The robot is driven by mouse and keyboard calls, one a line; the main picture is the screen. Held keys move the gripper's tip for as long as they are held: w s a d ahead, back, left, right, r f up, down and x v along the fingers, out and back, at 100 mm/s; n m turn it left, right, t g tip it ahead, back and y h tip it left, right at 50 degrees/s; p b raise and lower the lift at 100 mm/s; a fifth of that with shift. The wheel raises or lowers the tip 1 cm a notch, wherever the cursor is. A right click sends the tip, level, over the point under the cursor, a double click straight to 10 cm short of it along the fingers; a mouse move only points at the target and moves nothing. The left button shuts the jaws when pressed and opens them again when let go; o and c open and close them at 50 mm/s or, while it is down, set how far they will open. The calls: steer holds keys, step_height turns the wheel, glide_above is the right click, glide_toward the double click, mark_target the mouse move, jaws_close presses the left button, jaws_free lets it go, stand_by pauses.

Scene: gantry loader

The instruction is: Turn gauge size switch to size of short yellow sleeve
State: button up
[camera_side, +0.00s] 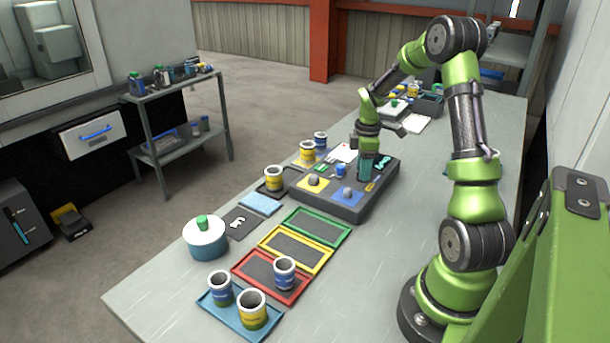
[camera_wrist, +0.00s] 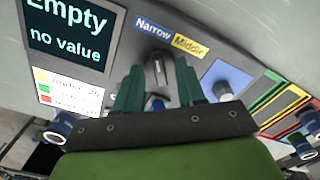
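The gauge size switch is a dark knob (camera_wrist: 157,72) with a light pointer line. Labels "Narrow" (camera_wrist: 152,28) on blue and "Middle" (camera_wrist: 188,46) on yellow stand beyond it; any other label is hidden. My gripper (camera_wrist: 157,80) has its teal fingers apart on either side of the knob, with gaps visible. In the side view my gripper (camera_side: 366,178) points down over the dark control box (camera_side: 350,210). Yellow-banded sleeves stand at the box's left corner (camera_side: 274,180), behind it (camera_side: 307,154) and on the front blue tray (camera_side: 252,312); I cannot tell which is short.
The screen (camera_wrist: 68,35) reads "Empty no value". A grey knob on a blue patch (camera_wrist: 228,80) sits beside the switch. Red (camera_side: 240,268), yellow (camera_side: 266,240) and green (camera_side: 299,216) trays and a white-lidded pot (camera_side: 204,232) are in front. Blue-banded sleeves (camera_side: 284,273) stand nearby.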

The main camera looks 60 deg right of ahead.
jaws_close()
steer(key=shift+m, duration=0.3)
steer(key=m, duration=0.6)
steer(key=shift+m, duration=0.3)
steer(key=m, duration=0.6)
steer(key=shift+m, duration=0.3)
stand_by(0.5)
jaws_free()
